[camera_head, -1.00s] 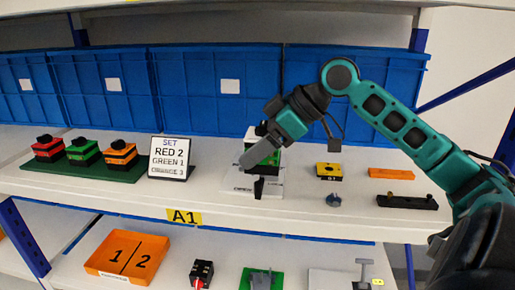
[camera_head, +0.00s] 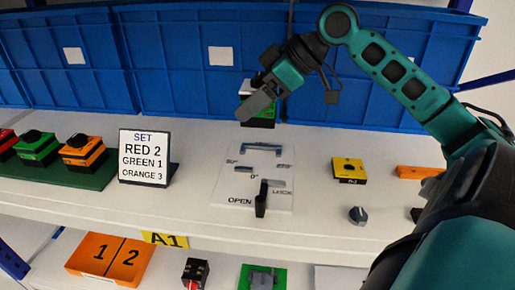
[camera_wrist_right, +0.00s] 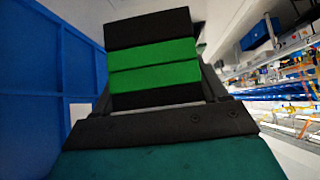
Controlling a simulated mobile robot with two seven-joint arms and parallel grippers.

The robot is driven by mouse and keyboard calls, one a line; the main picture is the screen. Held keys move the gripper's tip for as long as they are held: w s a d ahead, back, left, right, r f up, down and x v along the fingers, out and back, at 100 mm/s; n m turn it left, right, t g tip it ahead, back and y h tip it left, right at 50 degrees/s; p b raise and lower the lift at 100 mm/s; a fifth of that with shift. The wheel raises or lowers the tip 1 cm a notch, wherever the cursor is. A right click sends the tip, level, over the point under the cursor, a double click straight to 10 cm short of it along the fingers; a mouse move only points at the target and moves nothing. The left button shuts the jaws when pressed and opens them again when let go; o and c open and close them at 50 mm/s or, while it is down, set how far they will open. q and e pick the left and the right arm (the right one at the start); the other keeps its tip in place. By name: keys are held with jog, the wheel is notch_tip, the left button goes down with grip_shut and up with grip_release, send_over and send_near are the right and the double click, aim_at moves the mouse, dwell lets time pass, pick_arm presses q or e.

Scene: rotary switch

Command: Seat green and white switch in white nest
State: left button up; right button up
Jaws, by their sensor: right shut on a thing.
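My right gripper (camera_head: 250,107) is shut on the green, black and white switch (camera_head: 262,121). It holds the switch in the air, above and seemingly behind the white nest, in front of the blue bins. In the right wrist view the switch (camera_wrist_right: 155,66) shows as black and green bands between the fingers. The white nest (camera_head: 226,190) is a flat plate on the shelf with angle marks, a grey bracket at its back, a slot, and a black lever by the words OPEN and LOCK. No switch is on it. The gripper hides part of the switch. My left gripper is not in view.
A sign (camera_head: 145,158) stands left of the nest, beside a green rack (camera_head: 95,180) of switches. A yellow block (camera_head: 349,170) and a grey knob (camera_head: 358,215) lie to the right. Blue bins (camera_head: 180,85) line the back. A lower shelf holds an orange tray (camera_head: 88,266).

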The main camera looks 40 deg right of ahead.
notch_tip(320, 180, down, 10)
jog(key=shift+s+r+b, duration=0.1)
jog(key=shift+b, duration=0.4)
jog(key=o, duration=1.2)
